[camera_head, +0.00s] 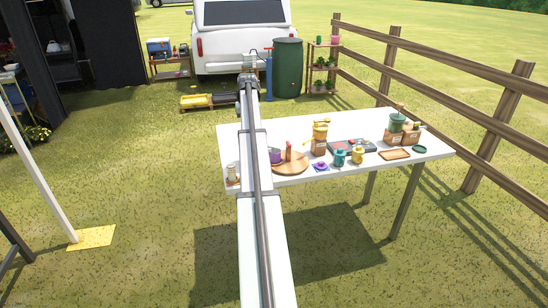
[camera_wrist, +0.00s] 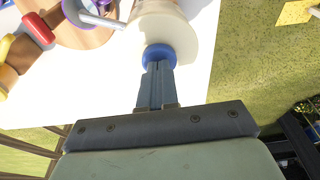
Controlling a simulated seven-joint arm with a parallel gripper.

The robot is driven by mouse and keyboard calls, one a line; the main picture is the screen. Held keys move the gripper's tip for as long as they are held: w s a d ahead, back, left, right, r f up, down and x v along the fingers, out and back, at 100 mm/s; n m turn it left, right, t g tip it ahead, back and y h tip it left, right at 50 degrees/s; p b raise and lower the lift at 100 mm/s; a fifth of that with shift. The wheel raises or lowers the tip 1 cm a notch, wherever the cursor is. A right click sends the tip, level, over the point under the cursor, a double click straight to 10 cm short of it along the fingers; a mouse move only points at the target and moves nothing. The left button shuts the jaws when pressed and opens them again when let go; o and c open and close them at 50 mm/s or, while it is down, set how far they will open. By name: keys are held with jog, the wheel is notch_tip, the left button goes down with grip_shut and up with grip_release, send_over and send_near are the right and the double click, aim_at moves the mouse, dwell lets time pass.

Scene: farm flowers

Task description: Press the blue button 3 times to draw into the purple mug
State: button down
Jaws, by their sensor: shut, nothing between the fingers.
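The blue button (camera_wrist: 158,53) sits on a cream dispenser (camera_wrist: 172,28) in the wrist view. My gripper (camera_wrist: 158,68) is shut and empty, its fingertips right at the button; whether they touch it I cannot tell. The purple mug (camera_wrist: 80,12) is beside the dispenser at the top left, partly cut off, on a round wooden board (camera_wrist: 98,38). In the head view the purple mug (camera_head: 274,155) stands on the same board, just right of my arm. My arm hides the gripper there.
A wooden fence runs along the right.

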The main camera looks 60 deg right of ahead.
jog(key=shift+r, duration=1.2)
jog(key=shift+f, duration=0.2)
dwell(2.3)
jog(key=shift+f, duration=0.9)
jog(key=shift+r, duration=1.1)
dwell(2.3)
